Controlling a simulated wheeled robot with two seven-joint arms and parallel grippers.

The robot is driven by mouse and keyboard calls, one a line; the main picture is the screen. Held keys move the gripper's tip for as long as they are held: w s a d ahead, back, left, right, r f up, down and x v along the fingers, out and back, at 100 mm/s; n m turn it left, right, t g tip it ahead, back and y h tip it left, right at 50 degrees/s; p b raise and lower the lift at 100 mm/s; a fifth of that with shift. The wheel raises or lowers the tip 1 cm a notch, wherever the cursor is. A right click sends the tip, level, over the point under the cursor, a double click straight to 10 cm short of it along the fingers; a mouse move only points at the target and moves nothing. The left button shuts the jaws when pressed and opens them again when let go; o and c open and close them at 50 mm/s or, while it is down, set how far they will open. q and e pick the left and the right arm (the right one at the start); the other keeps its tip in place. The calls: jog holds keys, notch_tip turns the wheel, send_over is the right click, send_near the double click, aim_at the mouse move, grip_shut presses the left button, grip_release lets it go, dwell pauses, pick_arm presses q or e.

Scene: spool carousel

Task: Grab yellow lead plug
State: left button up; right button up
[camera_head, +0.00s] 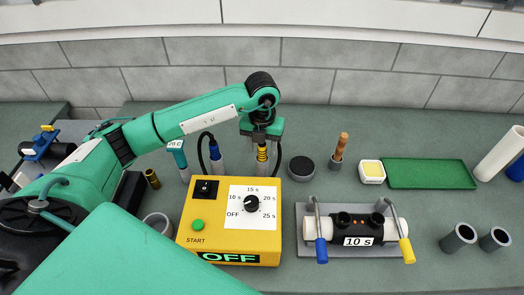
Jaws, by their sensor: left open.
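The yellow lead plug (262,154) stands upright behind the right part of the yellow control box, with a black cable beside it. My left gripper (262,138) points down directly over the plug, with its open fingers at the plug's top. I cannot tell whether the fingers are around the plug or just above it. The blue lead plug (215,152) stands to the left, also with a black cable. The control box (188,222) has a dial, a green START button and a display reading OFF. My right gripper is not in view.
A pipe clamp (345,250) with blue and yellow handles holds a black fitting labelled 10 s (377,229). Two grey cups (458,238) stand right.

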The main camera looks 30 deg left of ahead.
pick_arm(q)
jog(key=shift+f, duration=0.15)
jog(key=shift+c, duration=0.4)
grip_shut()
